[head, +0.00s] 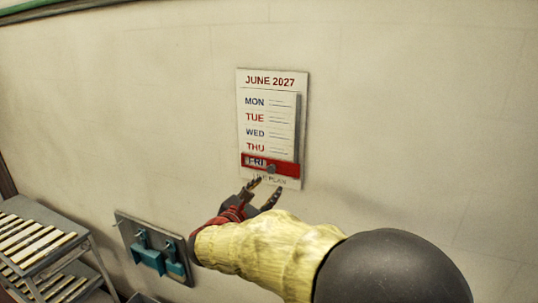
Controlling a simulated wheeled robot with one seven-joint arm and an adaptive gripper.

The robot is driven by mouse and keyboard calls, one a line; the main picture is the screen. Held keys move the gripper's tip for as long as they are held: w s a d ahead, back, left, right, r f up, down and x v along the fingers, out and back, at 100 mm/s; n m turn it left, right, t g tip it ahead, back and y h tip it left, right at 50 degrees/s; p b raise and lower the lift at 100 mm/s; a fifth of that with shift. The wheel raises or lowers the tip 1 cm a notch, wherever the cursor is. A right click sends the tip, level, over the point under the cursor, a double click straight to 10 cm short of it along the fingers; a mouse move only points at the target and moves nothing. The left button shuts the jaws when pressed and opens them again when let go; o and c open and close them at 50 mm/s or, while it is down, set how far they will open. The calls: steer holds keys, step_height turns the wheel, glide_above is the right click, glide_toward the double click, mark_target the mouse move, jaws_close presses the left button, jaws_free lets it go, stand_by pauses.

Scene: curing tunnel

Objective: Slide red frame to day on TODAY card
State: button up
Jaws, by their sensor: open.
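A white wall calendar (285,84) headed JUNE 2027 lists MON, TUE, WED, THU and FRI from top to bottom. The red frame (287,170) sits at the FRI row, around that word, with a small grey knob (271,169) on it. A grey vertical strip (298,125) runs along the calendar's right edge. My gripper (264,185) is open just below the frame and knob, its fingers partly covering the calendar's bottom line of text. I cannot tell whether the fingers touch anything. I see no TODAY card in this view.
A grey wall plate (130,232) with teal fittings (160,255) is at lower left, left of my arm. A slatted rack (35,240) stands at the far left. The wall around and above the calendar is bare.

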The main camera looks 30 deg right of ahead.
mark_target(270, 171)
steer(key=shift+n+t, duration=0.5)
steer(key=shift+n, duration=0.1)
steer(key=w+d, duration=0.1)
steer(key=w, duration=0.1)
steer(key=w+d+r+p, duration=0.1)
steer(key=w+d, duration=0.1)
steer(key=w+d+p, duration=0.1)
steer(key=w+d, duration=0.1)
steer(key=shift+w+r, duration=0.3)
steer(key=shift+c, duration=0.5)
jaws_close()
